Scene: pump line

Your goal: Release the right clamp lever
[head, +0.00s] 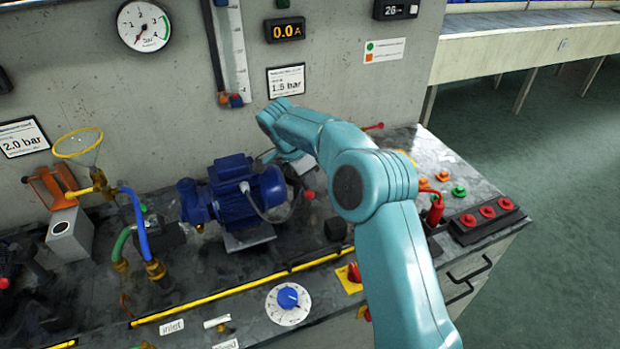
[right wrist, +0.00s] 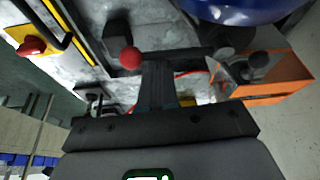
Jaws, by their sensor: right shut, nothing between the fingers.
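The right clamp shows in the right wrist view as an orange bracket (right wrist: 272,88) with a dark lever arm reaching left to a red ball knob (right wrist: 130,58). In the head view the red knob (head: 309,194) shows just right of the blue motor; my arm hides most of the clamp. My right gripper (right wrist: 158,72) is shut and empty. Its fingertips are at the dark lever arm, just right of the knob in the wrist view; I cannot tell whether they touch it. In the head view my right forearm and wrist cover the fingers. My left gripper is not in view.
The blue motor pump (head: 235,200) stands left of my wrist. A red button box (head: 487,220) and a red plug (head: 435,211) are to the right. A yellow rail (head: 240,288) and a blue dial (head: 288,298) are at the front. The wall is close behind.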

